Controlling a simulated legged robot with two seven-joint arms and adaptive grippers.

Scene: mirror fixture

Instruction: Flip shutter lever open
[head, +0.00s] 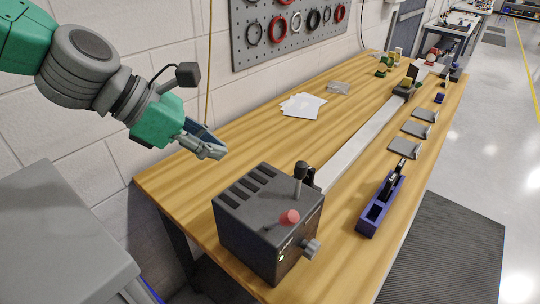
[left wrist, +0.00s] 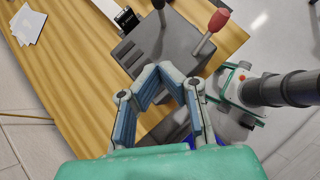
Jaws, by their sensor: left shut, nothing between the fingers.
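A dark grey box (head: 265,225) stands at the near end of the wooden bench. A lever with a red knob (head: 290,217) and a black-knobbed upright lever (head: 300,172) rise from its top. I cannot tell which one is the shutter lever. In the left wrist view the red knob (left wrist: 218,20) is at the top right and the box (left wrist: 172,45) lies beyond the fingers. My left gripper (head: 214,150) is shut and empty, in the air to the upper left of the box, apart from both levers. Its fingertips (left wrist: 160,72) meet in the left wrist view. My right gripper does not show.
A metal rail (head: 360,138) runs back from the box along the bench. A blue holder (head: 380,207) stands to its right, with grey plates (head: 405,147) behind. White papers (head: 303,105) lie near the wall. A grey cabinet (head: 65,235) stands at the lower left.

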